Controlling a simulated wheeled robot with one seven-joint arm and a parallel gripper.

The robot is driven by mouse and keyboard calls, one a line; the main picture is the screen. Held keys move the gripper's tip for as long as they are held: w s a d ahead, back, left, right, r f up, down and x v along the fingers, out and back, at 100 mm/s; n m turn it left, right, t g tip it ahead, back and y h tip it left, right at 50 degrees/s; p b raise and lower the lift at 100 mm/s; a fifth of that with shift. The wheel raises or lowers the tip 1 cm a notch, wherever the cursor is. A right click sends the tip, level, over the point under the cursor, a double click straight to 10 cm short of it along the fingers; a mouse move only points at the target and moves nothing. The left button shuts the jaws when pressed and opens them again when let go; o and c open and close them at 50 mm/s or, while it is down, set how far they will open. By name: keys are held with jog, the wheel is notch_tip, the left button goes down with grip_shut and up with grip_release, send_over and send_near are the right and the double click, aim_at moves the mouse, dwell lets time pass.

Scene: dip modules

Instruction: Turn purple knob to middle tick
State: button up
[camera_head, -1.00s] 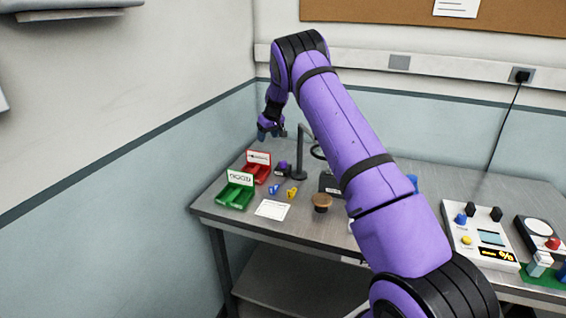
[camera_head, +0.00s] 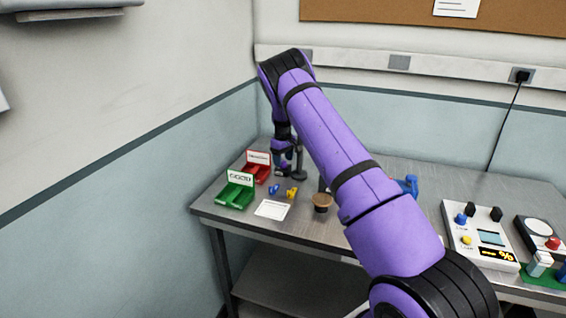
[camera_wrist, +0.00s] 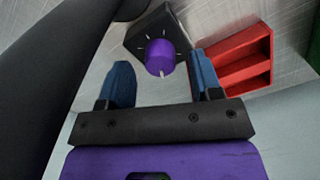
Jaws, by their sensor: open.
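The purple knob (camera_wrist: 160,57) sits on a dark box with light tick marks around it, seen in the wrist view. A white pointer mark shows on the knob's lower edge; I cannot tell which tick it lines up with. My gripper (camera_wrist: 164,82) is open, its two blue fingers on either side of the knob in the picture, apart from it. In the head view my gripper (camera_head: 284,168) hangs low near the back left of the table. The knob is hidden or too small to make out there.
A red bin (camera_head: 258,170) and a green bin (camera_head: 236,192) stand left of my gripper. A dark stand (camera_head: 299,165) is close on its right. Blue (camera_head: 274,189) and yellow (camera_head: 292,192) pieces and a brown-topped object (camera_head: 322,202) lie in front. A control panel (camera_head: 480,238) is far right.

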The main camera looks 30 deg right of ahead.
aim_at(283, 162)
jog(key=shift+f, duration=0.75)
jog(key=shift+c, duration=0.4)
jog(key=c, duration=0.8)
jog(key=shift+m, duration=1.6)
jog(key=shift+c, duration=0.2)
jog(key=o, duration=0.9)
jog(key=shift+r, duration=0.15)
notch_tip(283, 162, up, 11)
jog(key=shift+f, duration=0.2)
